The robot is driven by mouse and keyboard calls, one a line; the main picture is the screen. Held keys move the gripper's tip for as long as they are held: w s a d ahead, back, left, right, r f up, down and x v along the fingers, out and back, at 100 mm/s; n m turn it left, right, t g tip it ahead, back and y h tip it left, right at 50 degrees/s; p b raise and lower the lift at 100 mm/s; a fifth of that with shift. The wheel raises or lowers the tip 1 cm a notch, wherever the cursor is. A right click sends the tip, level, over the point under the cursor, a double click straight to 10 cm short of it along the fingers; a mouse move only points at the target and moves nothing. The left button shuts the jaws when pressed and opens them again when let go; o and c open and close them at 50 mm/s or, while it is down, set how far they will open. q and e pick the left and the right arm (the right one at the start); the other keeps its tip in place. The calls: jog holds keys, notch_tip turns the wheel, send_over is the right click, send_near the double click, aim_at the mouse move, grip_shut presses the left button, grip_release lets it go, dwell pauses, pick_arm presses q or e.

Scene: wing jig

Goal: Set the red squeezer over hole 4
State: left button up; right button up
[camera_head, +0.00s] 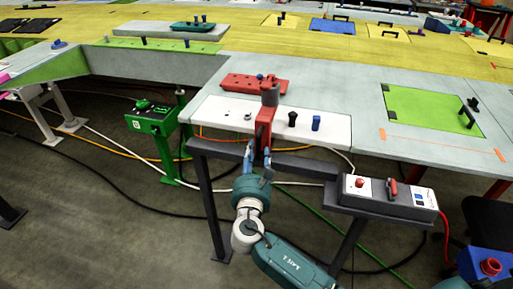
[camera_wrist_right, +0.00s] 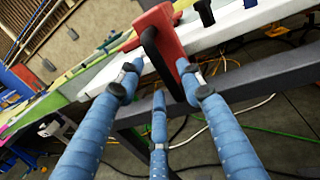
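The red squeezer (camera_head: 265,125) is upright at the front edge of the white strip (camera_head: 341,132), with a grey cylindrical part at its top. Its lower part reaches down over the edge; I cannot tell whether it rests on the strip. My right gripper (camera_head: 259,160) comes from below, with its blue fingers on both sides of that lower part. In the right wrist view the squeezer (camera_wrist_right: 165,22) has a black bar along it, between the fingertips (camera_wrist_right: 163,72). Small holes show on the strip left of the squeezer; their numbers cannot be read, and the squeezer hides part of the strip. My left gripper is out of view.
A black peg (camera_head: 292,119) and a blue block (camera_head: 316,123) stand right of the squeezer. A red plate (camera_head: 240,83) lies behind it. A grey control box (camera_head: 388,196) is at the right front. A green stand (camera_head: 152,121) is at the left.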

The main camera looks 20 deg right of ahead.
jog(key=v, duration=0.8)
jog(key=shift+s, duration=0.3)
jog(key=shift+a, duration=0.1)
jog(key=s+d+f+m+g+y+b, duration=0.1)
jog(key=s+f+m+g+y, duration=0.15)
jog(key=f, duration=1.35)
jog(key=s+d+f+m+g+y+b, duration=0.1)
jog(key=s+f+m+g, duration=0.3)
jog(key=f, duration=1.2)
jog(key=s+d+f+m+g+y+b, duration=0.2)
jog(key=s+f+m+g, duration=0.35)
jog(key=s+f, duration=1.05)
jog(key=s+d+f+m+g, duration=0.1)
jog(key=s+f+m, duration=0.4)
jog(key=s, duration=0.3)
jog(key=s+f+m+g+y+b, duration=0.1)
jog(key=s+f+m, duration=0.5)
jog(key=s, duration=0.3)
jog(key=s+d+f+m+g+b, duration=0.1)
jog(key=s+f+m, duration=0.4)
jog(key=s, duration=0.4)
jog(key=shift+d+f+m+g, duration=0.2)
jog(key=shift+d+m+g, duration=0.15)
jog(key=shift+m, duration=0.15)
